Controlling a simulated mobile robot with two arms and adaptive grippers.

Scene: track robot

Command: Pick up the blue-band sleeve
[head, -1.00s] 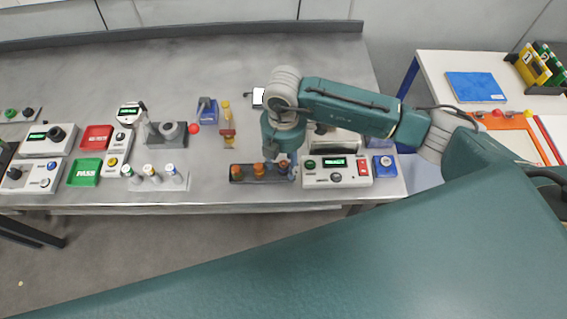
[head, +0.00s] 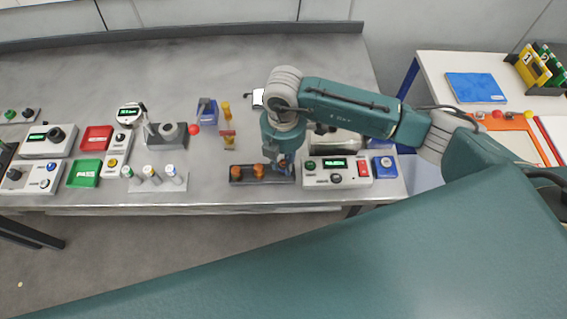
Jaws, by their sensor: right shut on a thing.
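My right gripper (head: 283,166) reaches down from the right arm to the right end of a dark rack (head: 263,181) near the table's front edge. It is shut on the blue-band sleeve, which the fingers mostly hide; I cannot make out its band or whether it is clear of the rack. Two orange-brown sleeves, one at the left (head: 237,171) and one in the middle (head: 258,170), stand upright in the same rack, left of the gripper. My left gripper is not in view.
A grey device with a green display (head: 337,171) stands close right of the rack. Left are white posts with coloured bands (head: 150,173), a green PASS tray (head: 84,173) and a red tray (head: 96,138). Bare table lies between posts and rack.

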